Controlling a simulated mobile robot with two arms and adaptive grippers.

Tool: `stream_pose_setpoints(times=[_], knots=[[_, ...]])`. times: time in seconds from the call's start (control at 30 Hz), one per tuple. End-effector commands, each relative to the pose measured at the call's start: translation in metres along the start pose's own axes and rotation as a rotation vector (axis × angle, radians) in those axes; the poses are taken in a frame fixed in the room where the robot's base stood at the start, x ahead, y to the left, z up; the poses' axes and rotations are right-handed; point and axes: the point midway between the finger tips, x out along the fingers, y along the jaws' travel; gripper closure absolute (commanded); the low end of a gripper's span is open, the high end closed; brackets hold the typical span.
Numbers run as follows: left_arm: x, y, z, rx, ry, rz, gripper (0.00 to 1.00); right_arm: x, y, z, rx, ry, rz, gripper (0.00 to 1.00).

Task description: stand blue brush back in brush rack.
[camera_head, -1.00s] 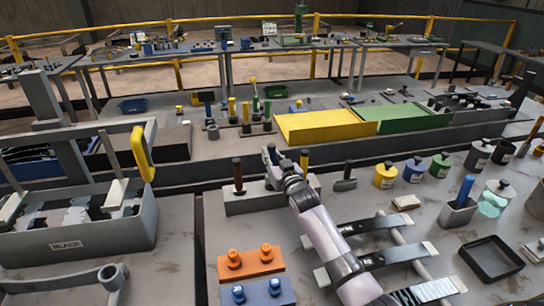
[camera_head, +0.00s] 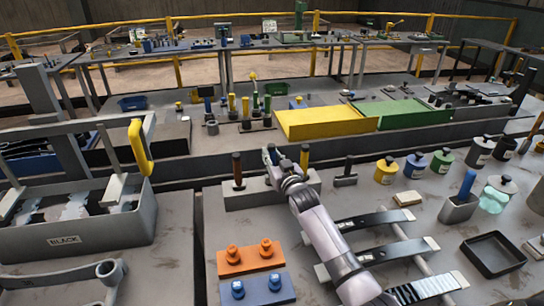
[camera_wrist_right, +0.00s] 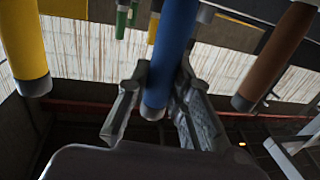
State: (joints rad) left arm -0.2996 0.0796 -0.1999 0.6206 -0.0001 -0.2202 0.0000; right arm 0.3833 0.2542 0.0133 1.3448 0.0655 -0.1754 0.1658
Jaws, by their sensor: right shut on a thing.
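The brush rack (camera_head: 243,197) is a grey block near the back edge of the front bench. A brown-handled brush (camera_head: 237,169) stands at its left and a yellow-handled brush (camera_head: 304,157) at its right. My right gripper (camera_head: 272,158) is at the rack between these two. In the right wrist view the gripper (camera_wrist_right: 155,100) is shut on the blue brush (camera_wrist_right: 172,45), with yellow (camera_wrist_right: 24,45) and brown (camera_wrist_right: 275,58) handles on either side. My gripper and arm hide most of the blue brush and the rack's middle in the head view, so I cannot tell if it is seated. My left gripper is not seen.
An orange block (camera_head: 250,262) and a blue block (camera_head: 258,291) with knobs lie in front of the rack. A grey rack with flat bars (camera_head: 395,250) lies under my arm. Several coloured jars (camera_head: 386,172) and a black tray (camera_head: 492,255) are at right.

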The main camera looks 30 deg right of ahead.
Motion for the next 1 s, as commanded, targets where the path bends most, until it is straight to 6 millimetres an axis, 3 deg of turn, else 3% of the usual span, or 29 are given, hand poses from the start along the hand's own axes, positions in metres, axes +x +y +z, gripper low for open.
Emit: stream_pose_setpoints(times=[0.9,0.93,1.0], knots=[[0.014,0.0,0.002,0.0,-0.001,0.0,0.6,0.0,0.0,0.019,0.0,0.0,0.0,1.0],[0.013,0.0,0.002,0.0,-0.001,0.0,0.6,0.0,0.0,0.018,0.0,0.0,0.0,0.79],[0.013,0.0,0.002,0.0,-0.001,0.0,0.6,0.0,0.0,0.018,0.0,0.0,0.0,0.74]])
